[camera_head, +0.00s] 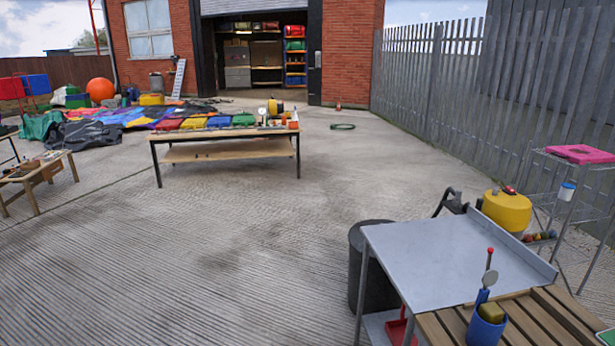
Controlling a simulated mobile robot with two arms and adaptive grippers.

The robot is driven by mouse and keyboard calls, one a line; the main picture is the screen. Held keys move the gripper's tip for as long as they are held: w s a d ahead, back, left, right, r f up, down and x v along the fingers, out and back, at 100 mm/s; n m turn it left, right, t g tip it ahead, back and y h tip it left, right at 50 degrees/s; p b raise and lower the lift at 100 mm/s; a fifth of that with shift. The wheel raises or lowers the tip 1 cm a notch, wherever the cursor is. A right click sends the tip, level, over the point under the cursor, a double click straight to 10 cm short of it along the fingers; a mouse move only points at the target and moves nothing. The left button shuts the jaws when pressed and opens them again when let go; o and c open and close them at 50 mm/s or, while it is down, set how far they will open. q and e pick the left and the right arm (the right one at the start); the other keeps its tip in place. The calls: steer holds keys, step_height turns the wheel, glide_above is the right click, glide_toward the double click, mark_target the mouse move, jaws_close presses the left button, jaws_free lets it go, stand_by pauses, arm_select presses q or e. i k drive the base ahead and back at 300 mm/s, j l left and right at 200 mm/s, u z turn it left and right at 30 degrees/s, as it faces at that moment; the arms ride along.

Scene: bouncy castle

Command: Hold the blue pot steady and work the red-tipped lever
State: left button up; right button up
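A blue pot (487,328) stands on the wooden slatted surface at the lower right of the head view. Its bottom is cut off by the picture's lower edge. A yellowish block (491,312) sits in its top. A lever with a round red tip (490,250) rises upright at the pot's back left, with a grey disc (490,278) on its shaft and a blue piece (482,297) below the disc. I cannot tell how the lever joins the pot. Neither of my grippers shows in this view.
A grey metal table (440,262) stands just behind the wooden slats (545,318). A dark bin (374,290) is at its left. A yellow container (507,210) and a wire rack (565,180) stand behind it at the right. Open concrete lies left, before a workbench (225,133).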

mark_target(490, 278)
steer(key=z, duration=1.55)
steer(key=i+j+z, duration=0.15)
steer(key=j+z, duration=0.2)
steer(key=z, duration=0.15)
steer(key=i+j+z, duration=0.1)
steer(key=j+z, duration=0.7)
steer(key=z, duration=0.15)
steer(key=j, duration=0.55)
steer(key=k+j+z, duration=0.15)
steer(key=j, duration=0.9)
steer(key=k+j+z, duration=0.1)
steer(key=j, duration=0.4)
steer(key=k+j+z, duration=0.1)
steer(key=j, duration=0.45)
steer(key=i+j+u, duration=0.1)
steer(key=u, duration=0.3)
steer(key=i+l, duration=0.05)
steer(key=i, duration=0.05)
